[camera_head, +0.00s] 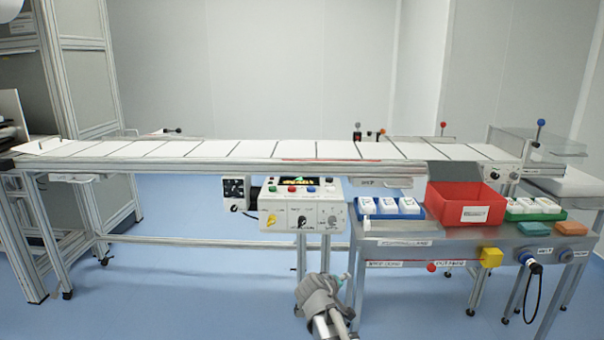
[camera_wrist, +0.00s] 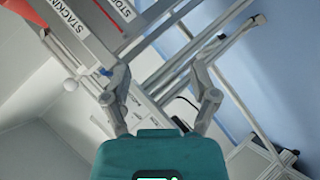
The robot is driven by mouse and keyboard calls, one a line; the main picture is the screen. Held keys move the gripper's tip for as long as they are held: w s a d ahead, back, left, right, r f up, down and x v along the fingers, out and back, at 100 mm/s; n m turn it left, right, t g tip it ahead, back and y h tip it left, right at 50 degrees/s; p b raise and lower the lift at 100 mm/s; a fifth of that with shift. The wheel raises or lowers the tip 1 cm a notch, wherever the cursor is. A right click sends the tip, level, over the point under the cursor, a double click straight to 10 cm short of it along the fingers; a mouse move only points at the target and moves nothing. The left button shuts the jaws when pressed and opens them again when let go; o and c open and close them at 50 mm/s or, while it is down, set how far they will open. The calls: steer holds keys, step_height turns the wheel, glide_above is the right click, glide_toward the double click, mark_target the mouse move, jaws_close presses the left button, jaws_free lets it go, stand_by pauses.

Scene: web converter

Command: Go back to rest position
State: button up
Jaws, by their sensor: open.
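My gripper (camera_head: 326,288) shows at the bottom centre of the head view, low in front of the line and left of the side table (camera_head: 405,250). In the wrist view my gripper (camera_wrist: 155,32) has its two grey fingers spread wide apart, with nothing between them. The fingertips' exact distance from the table frame is hard to tell.
A conveyor (camera_head: 240,152) with white sheets runs across the back. A control box (camera_head: 300,205) hangs at its front. The side table holds a red bin (camera_head: 466,204), a blue tray (camera_head: 397,215) and a green tray (camera_head: 535,215) with white items. Blue floor (camera_head: 190,285) is clear at left.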

steer(key=s+d+f+m+g+y, duration=0.3)
steer(key=s+f+g, duration=0.15)
steer(key=s, duration=0.55)
steer(key=s+d+f+m+g+y, duration=0.3)
steer(key=s+f+g, duration=0.15)
steer(key=s, duration=0.65)
step_height(320, 180, up, 36)
steer(key=p, duration=3.5)
steer(key=shift+a+f+g, duration=0.15)
steer(key=shift+f+g, duration=0.1)
steer(key=shift+g, duration=0.05)
